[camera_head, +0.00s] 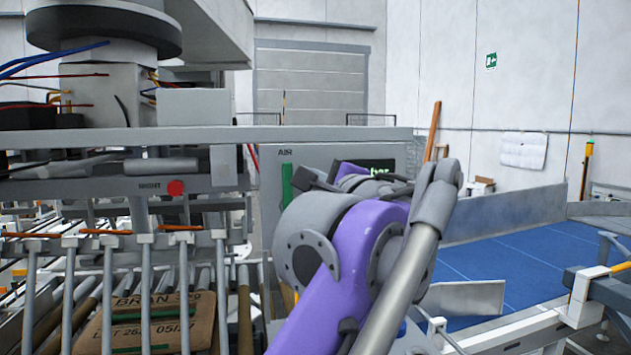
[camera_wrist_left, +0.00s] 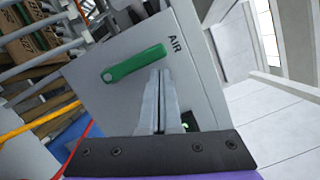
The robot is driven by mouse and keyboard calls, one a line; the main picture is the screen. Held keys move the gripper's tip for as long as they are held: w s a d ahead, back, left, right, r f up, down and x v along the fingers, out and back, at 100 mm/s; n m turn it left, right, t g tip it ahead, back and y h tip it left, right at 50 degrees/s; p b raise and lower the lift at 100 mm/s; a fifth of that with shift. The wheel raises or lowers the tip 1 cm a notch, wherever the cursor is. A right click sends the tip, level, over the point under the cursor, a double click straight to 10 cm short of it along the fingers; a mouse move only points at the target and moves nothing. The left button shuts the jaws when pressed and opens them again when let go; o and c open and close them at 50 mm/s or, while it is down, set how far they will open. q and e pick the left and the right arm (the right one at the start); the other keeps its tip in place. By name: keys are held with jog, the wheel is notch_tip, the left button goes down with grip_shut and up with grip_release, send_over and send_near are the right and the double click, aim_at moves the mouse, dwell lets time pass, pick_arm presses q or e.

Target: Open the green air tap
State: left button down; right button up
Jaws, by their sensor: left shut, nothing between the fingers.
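The green air tap handle (camera_head: 287,185) stands upright under the "AIR" label on the grey panel (camera_head: 325,152). In the left wrist view the same handle (camera_wrist_left: 134,63) lies across the panel, its label-side end nearest my fingers. My left gripper (camera_wrist_left: 160,73) is shut and empty, fingertips beside that end of the handle. I cannot tell whether they touch it. In the head view my purple and grey arm covers much of the panel and hides the fingertips. My right gripper is in neither view.
A blue conveyor (camera_head: 520,262) with metal guides is at right. A display on the panel is partly covered by my arm.

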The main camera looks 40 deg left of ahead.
pick_arm(q)
jog(key=shift+s+a+r, duration=0.15)
jog(key=shift+s+a, duration=0.05)
jog(key=shift+s, duration=0.05)
jog(key=shift+w, duration=0.1)
dwell(0.6)
